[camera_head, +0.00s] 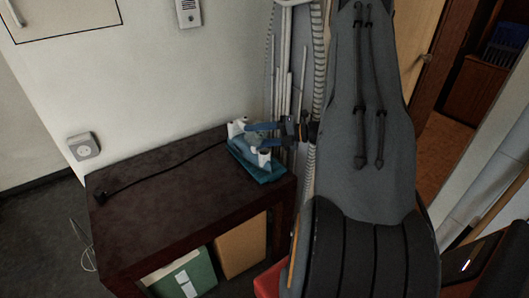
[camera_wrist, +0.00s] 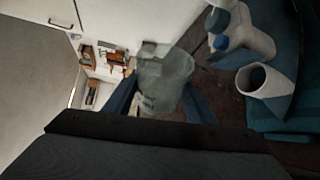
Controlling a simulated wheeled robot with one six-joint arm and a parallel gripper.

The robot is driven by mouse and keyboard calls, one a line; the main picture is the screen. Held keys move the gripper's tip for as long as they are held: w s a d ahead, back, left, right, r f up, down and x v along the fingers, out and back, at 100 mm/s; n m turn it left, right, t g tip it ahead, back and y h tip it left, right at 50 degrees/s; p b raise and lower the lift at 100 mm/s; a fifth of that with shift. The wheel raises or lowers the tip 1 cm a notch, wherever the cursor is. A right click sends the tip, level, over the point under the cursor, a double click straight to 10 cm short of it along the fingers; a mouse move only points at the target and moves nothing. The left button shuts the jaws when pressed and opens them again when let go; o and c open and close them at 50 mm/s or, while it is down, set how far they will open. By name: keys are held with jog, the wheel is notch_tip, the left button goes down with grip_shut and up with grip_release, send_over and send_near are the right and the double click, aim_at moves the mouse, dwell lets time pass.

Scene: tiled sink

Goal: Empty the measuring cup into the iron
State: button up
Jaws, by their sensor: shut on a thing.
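The measuring cup (camera_wrist: 163,78) is clear, greenish-grey and see-through. It sits between the two blue fingers of my gripper (camera_wrist: 160,98) in the wrist view, and they are shut on it. Its contents and exact tilt cannot be made out. The iron (camera_wrist: 262,82), white and teal-blue with a round white-rimmed opening, is to the right of the cup in that view, with a gap between them. In the head view the iron (camera_head: 264,158) is at the right end of the dark table, and my gripper (camera_head: 262,134) is over or beside it. The cup is hard to see there.
The dark table (camera_head: 150,178) is otherwise bare except for the black cord and plug (camera_head: 100,197). A wall socket (camera_head: 84,146) is at the left. Pipes rise behind the iron.

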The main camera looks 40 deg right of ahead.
jog(key=shift+w+d+r, duration=0.15)
jog(key=shift+w+d, duration=0.05)
jog(key=shift+d, duration=0.05)
jog(key=shift+r+m, duration=0.15)
jog(key=shift+m, duration=0.35)
dwell(0.3)
jog(key=shift+s+a+r+m+y, duration=0.15)
jog(key=shift+s+a+m+y, duration=0.05)
jog(key=shift+a+m+y, duration=0.1)
jog(key=shift+s+a+r+m+t+y, duration=0.15)
jog(key=shift+s+r+m+t+y, duration=0.25)
jog(key=shift+m, duration=0.5)
dwell(0.9)
jog(key=shift+w+r, duration=0.1)
